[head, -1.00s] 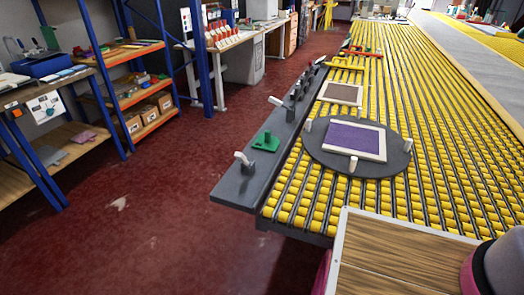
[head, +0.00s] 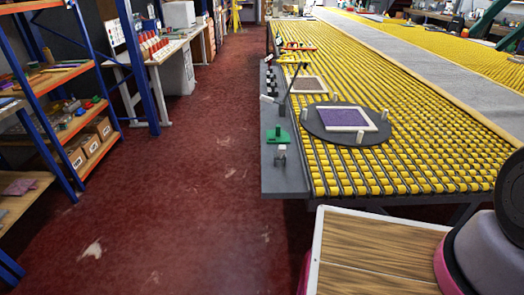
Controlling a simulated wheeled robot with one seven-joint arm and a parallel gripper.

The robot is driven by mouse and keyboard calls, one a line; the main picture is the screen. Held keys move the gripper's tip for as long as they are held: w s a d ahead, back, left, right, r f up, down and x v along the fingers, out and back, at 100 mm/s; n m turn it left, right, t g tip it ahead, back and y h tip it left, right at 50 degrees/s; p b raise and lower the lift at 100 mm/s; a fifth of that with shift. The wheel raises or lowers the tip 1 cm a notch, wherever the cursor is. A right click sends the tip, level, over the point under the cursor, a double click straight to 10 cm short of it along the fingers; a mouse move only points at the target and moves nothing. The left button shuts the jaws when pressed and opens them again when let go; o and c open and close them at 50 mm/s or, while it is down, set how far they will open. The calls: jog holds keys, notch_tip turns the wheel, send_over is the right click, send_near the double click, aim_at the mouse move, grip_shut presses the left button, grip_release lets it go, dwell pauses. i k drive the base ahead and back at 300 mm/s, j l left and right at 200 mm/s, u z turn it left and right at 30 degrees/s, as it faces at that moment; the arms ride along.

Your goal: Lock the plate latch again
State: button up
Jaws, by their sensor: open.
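The round dark plate (head: 314,130) lies on the yellow rollers near the bed's front left, with several short white pegs around its edge. A white-framed purple rug sample (head: 346,118) lies on it. On the grey side rail to its left stand a small grey latch-like piece with a white top (head: 281,153) and a green block (head: 277,136). A white-tipped handle (head: 267,98) stands farther back, and a thin dark bar (head: 292,86) slants up beside it. I cannot tell which of these is the plate latch, or whether it is locked. My gripper is out of view.
A framed brown sample (head: 308,84) lies behind the plate. A wooden top with a white edge (head: 375,245) fills the bottom right foreground. Blue-posted shelves (head: 75,70) stand at the left. The red floor (head: 190,200) between shelves and roller bed is clear.

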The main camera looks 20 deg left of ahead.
aim_at(281, 152)
jog(key=j+z, duration=0.15)
jog(key=j, duration=0.25)
jog(key=k+j+z, duration=0.1)
jog(key=j, duration=0.25)
jog(key=k+j+z, duration=0.15)
jog(key=j, duration=0.2)
jog(key=k+j+z, duration=0.15)
jog(key=j, duration=0.2)
jog(key=k+j+z, duration=0.1)
jog(key=j, duration=0.25)
jog(key=j+z, duration=0.3)
jog(key=j, duration=0.3)
jog(key=k+j+z, duration=0.1)
jog(key=j+z, duration=0.15)
jog(key=j, duration=0.35)
jog(key=i+j+z, duration=0.1)
jog(key=j, duration=0.25)
jog(key=i+j+z, duration=0.1)
jog(key=i+j, duration=0.15)
jog(key=j, duration=0.15)
jog(key=i+j, duration=0.15)
jog(key=j, duration=0.25)
jog(key=k+j+z, duration=0.2)
jog(key=z, duration=0.15)
jog(key=k+j+z, duration=0.1)
jog(key=k+z, duration=0.4)
jog(key=z, duration=0.15)
